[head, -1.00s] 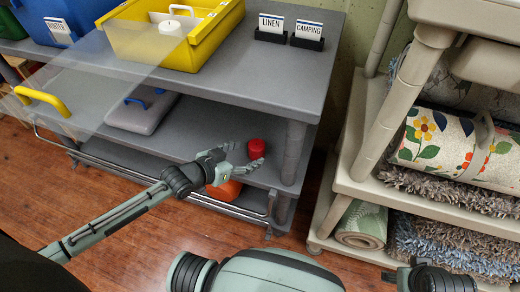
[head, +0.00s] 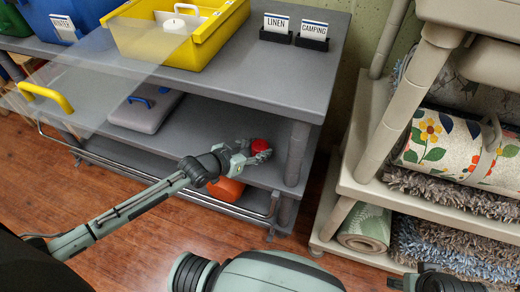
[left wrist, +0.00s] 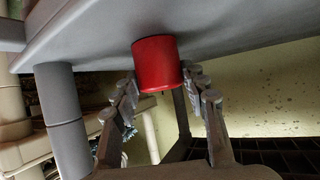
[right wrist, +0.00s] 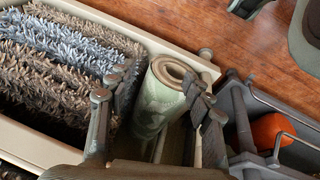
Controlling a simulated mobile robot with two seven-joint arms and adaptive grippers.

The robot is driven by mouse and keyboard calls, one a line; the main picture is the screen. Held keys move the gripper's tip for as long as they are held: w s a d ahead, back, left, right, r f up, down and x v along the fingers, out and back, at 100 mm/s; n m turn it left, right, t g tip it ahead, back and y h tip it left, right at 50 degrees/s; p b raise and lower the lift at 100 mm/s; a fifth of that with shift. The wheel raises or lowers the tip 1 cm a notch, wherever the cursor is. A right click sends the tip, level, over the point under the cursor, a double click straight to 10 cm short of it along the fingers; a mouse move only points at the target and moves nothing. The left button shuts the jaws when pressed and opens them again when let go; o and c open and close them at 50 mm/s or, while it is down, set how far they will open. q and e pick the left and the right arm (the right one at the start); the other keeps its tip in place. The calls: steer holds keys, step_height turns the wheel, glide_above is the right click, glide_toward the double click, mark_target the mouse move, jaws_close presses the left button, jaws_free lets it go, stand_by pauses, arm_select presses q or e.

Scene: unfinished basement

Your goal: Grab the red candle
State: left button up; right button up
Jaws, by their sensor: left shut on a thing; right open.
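The red candle (head: 261,146) is on the middle shelf of the grey cart, near its right post. My left gripper (head: 250,155) reaches in from the front with its fingers around the candle. In the left wrist view the red candle (left wrist: 157,64) sits between the two fingertips of my left gripper (left wrist: 160,82), which are closed on its sides. The candle still appears to be at the shelf surface. My right gripper (right wrist: 158,88) is open in the right wrist view, its fingers on either side of a rolled green mat (right wrist: 160,100); I cannot tell if they touch it.
The grey cart (head: 240,85) holds a yellow caddy (head: 150,40) with a white candle on top, and a grey lidded case (head: 145,108) on the middle shelf. An orange object (head: 227,190) is below. A beige shelf with rugs (head: 450,240) stands at right.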

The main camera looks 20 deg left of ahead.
arm_select(q)
steer(key=shift+c, duration=0.3)
arm_select(e)
steer(key=shift+w+r, duration=0.15)
steer(key=shift+w, duration=0.1)
arm_select(q)
steer(key=shift+r, duration=0.15)
